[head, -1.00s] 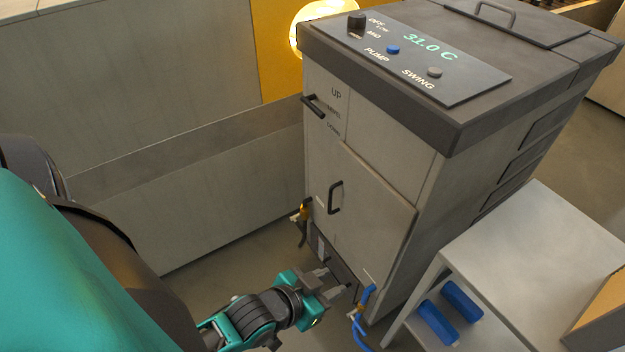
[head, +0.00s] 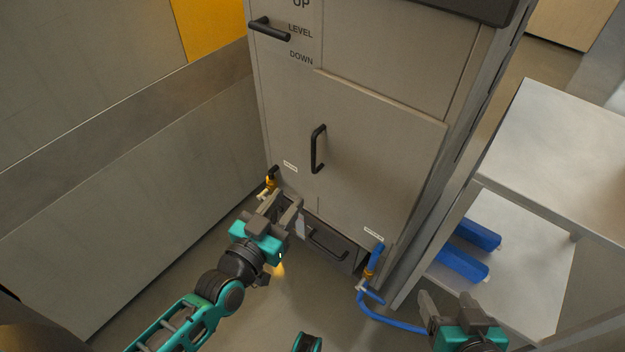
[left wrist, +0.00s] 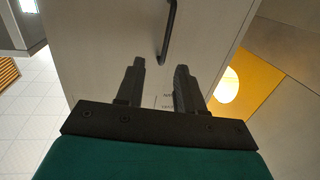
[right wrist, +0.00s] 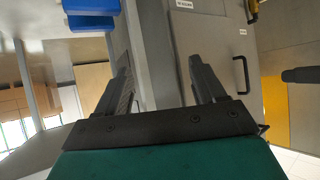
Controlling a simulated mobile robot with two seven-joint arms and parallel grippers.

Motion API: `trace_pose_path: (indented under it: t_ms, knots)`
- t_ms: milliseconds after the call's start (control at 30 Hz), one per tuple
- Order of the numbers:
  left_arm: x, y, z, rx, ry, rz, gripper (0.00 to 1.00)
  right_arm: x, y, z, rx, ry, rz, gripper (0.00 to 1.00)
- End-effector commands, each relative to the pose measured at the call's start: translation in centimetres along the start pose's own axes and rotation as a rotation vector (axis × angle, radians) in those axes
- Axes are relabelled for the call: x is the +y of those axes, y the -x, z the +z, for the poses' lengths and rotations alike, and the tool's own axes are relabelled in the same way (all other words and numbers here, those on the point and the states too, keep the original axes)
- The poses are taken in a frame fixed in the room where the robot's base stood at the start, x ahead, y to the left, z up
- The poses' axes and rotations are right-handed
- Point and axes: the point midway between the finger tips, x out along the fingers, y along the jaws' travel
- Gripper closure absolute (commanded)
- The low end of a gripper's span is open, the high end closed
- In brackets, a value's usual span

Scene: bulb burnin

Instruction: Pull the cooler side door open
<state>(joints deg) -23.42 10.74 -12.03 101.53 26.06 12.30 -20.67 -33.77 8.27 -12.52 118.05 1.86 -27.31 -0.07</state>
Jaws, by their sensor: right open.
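The cooler side door (head: 365,160) is a grey panel on the cooler's face, and it looks shut. Its black bar handle (head: 317,149) stands upright near the door's left edge. The handle also shows in the left wrist view (left wrist: 168,32) and the right wrist view (right wrist: 241,75). My left gripper (head: 283,203) is open and empty, below and left of the handle and apart from it. In the left wrist view its fingers (left wrist: 157,85) stand apart with the door ahead. My right gripper (head: 458,303) is open and empty, low at the right, by the shelf.
A black lever (head: 269,29) sits at the upper left by the LEVEL label. A brass valve (head: 270,183) and a drawer (head: 328,243) are low on the cooler. A blue hose (head: 390,322) runs at lower right. A metal shelf (head: 560,165) holds blue objects (head: 462,266).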

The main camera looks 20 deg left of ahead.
Motion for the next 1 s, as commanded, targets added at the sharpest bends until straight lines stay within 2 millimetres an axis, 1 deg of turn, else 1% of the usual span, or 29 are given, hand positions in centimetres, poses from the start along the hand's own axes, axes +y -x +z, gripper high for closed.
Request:
trace_pose_path:
  t_ms: [33, 167, 267, 367, 600, 700, 833, 1000]
  knots:
    - [-0.2, -0.3, 0.8, 0.016, 0.001, -0.007, 0.63, 0.1, -0.6, 0.5, 0.004, 0.002, -0.001, 0.31]
    - [-0.5, -0.8, 0.7, 0.037, 0.002, -0.018, 0.63, 0.1, -0.7, 0.5, 0.008, 0.003, -0.002, 0.31]
    - [-0.5, -1.8, 0.5, 0.043, 0.003, -0.021, 0.63, 0.1, -0.7, 0.6, 0.007, 0.005, -0.003, 0.31]
    - [-0.5, -3.4, 0.5, 0.043, 0.002, -0.02, 0.63, 0.2, -0.9, 0.9, 0.005, 0.008, -0.004, 0.31]
    - [-0.6, -8.4, 0.3, 0.042, 0.002, -0.02, 0.63, 0.1, -1.3, 1.4, 0.002, 0.008, -0.009, 0.31]
    - [-0.7, -10.2, 0.3, 0.041, 0.002, -0.021, 0.63, 0.0, -1.5, 1.8, -0.001, 0.006, -0.012, 0.31]
    - [-0.7, -12.0, 0.2, 0.039, 0.003, -0.021, 0.63, -0.3, -1.7, 2.0, -0.007, -0.001, -0.017, 0.31]
    - [-0.7, -13.2, 0.1, 0.037, 0.001, -0.019, 0.63, -0.7, -1.7, 1.5, 0.005, -0.011, -0.022, 0.31]
